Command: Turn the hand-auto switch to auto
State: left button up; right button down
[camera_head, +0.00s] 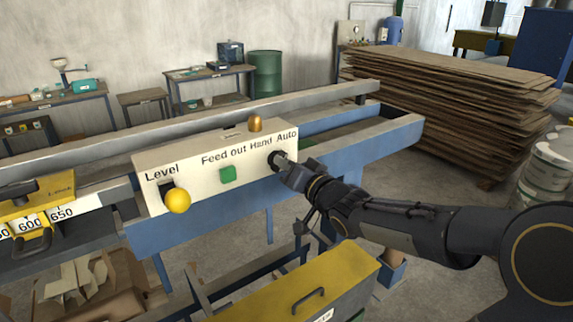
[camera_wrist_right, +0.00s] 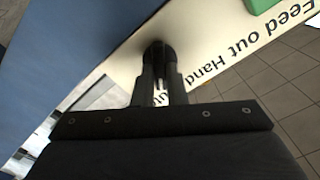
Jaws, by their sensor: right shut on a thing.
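The hand-auto switch is a black knob (camera_head: 275,158) under the words "Hand" and "Auto" at the right end of a cream control panel (camera_head: 190,160). My right gripper (camera_head: 284,165) reaches it from the right and is shut on the knob. In the right wrist view the knob (camera_wrist_right: 158,54) sits between the two fingertips of the gripper (camera_wrist_right: 159,75). The fingers hide part of the knob and the "Auto" label, so I cannot tell which way the switch points. My left gripper is not in view.
A green feed-out button (camera_head: 227,174) and a yellow level knob (camera_head: 178,201) are on the same panel. An orange lamp (camera_head: 255,123) stands on its top. A yellow-lidded box (camera_head: 290,290) stands below. Stacked boards (camera_head: 450,100) are at the back right.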

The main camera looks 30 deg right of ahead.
dwell(0.5)
jog(key=c, duration=1.5)
grip_release()
jog(key=shift+o, duration=0.2)
jog(key=s, duration=0.7)
jog(key=shift+s+d+b, duration=0.3)
jog(key=shift+s+b, duration=0.1)
